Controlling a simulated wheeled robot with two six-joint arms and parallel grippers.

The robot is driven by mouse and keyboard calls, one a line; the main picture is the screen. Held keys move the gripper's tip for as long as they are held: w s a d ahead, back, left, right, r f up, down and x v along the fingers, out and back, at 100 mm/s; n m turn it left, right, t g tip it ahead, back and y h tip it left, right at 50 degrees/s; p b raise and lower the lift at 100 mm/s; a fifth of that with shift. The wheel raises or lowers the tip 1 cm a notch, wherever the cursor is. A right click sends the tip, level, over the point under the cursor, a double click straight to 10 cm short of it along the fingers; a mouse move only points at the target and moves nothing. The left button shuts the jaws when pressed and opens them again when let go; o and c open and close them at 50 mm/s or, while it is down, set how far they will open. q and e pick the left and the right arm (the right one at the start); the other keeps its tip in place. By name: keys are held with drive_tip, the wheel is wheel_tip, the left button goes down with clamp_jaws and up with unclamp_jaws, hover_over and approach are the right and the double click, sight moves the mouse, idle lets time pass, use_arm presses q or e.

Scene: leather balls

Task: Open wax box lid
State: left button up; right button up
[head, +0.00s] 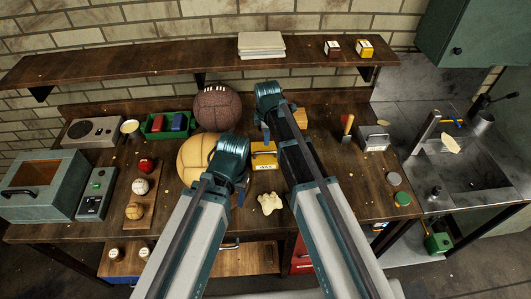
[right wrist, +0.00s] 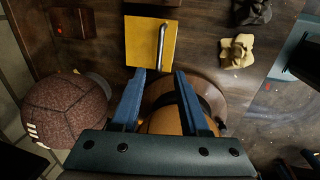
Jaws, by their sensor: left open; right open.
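The yellow wax box (head: 264,160) stands mid-table between my two arms in the head view, with dark lettering on its front. In the right wrist view its yellow top (right wrist: 140,42) shows with a metal bar handle (right wrist: 161,45), and the lid looks closed. My right gripper (right wrist: 160,76) is open and empty. Its blue fingers point toward the handle edge of the box, apart from it. My left gripper (head: 241,190) is open, left of the box and by the tan ball, its fingers partly hidden by its arm.
A brown football (head: 217,108) and a tan stitched ball (head: 194,158) lie left of the box. A cream crumpled cloth (head: 270,203) lies in front. A green tray (head: 155,132) is at back left. A shelf (head: 180,64) runs above the rear table.

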sight(265, 152)
drive_tip(key=f+b, duration=0.3)
drive_tip(key=w+f+b, duration=0.1)
drive_tip(key=f+b, duration=0.2)
drive_tip(key=f, duration=0.1)
drive_tip(key=w+f+b, duration=0.1)
drive_tip(key=f+b, duration=0.2)
drive_tip(key=shift+f, duration=0.25)
clamp_jaws()
idle(1.1)
